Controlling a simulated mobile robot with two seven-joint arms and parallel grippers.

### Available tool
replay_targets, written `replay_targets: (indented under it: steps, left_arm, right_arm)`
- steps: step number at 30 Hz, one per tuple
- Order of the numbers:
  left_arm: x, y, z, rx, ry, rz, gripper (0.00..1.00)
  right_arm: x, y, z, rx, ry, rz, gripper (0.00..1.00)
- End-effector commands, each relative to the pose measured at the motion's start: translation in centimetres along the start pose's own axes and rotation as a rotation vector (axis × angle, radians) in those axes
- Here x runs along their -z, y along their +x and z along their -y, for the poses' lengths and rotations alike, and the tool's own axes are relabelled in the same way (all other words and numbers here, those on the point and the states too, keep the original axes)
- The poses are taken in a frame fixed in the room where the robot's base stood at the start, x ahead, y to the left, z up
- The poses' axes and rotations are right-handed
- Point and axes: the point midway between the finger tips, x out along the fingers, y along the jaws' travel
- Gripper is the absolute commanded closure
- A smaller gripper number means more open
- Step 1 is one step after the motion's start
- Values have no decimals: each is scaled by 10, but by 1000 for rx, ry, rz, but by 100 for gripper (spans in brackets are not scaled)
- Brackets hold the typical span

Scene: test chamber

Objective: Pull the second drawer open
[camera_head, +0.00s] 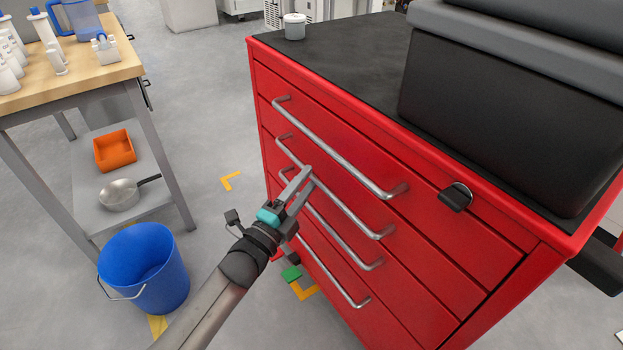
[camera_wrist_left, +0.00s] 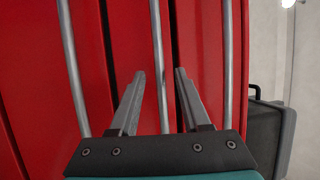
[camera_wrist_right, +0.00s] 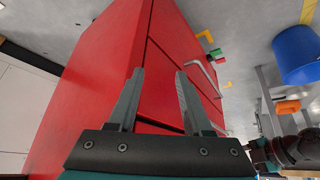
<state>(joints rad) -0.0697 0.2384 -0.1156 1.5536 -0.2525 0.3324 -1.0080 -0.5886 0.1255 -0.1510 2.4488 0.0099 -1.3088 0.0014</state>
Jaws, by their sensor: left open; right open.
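The red drawer cabinet (camera_head: 415,262) has several drawers with long silver bar handles, and all drawers look shut. The second drawer's handle (camera_head: 352,212) is the second bar from the top. My left gripper (camera_head: 300,176) is open at this handle. In the left wrist view, the handle (camera_wrist_left: 155,35) passes between the two spread fingertips, with a gap visible on each side. My right gripper (camera_wrist_right: 159,73) is open and empty, pointing toward the cabinet (camera_wrist_right: 85,100) in the right wrist view. It does not show in the head view.
A large black case (camera_head: 490,120) and a small white-grey container (camera_head: 294,26) stand on the cabinet top. A blue bucket (camera_head: 143,268) stands on the floor at left, beside a workbench (camera_head: 95,85). A small green block (camera_head: 291,273) lies near the cabinet. Floor left of the cabinet is mostly clear.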

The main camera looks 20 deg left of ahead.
Motion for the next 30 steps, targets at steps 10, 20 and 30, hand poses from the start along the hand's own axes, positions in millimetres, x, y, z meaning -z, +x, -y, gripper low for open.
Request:
replay_targets:
  steps: [10, 20, 30]
  left_arm:
    - [0, 24, 0, 0, 0, 0, 53]
    - [0, 27, 0, -1, -1, 1, 53]
    - [0, 27, 0, 0, 0, 1, 81]
  right_arm:
    - [15, 14, 15, 40, -7, -141, 50]
    - [18, 15, 17, 46, -7, -165, 50]
    - [18, 15, 18, 46, -7, -164, 50]
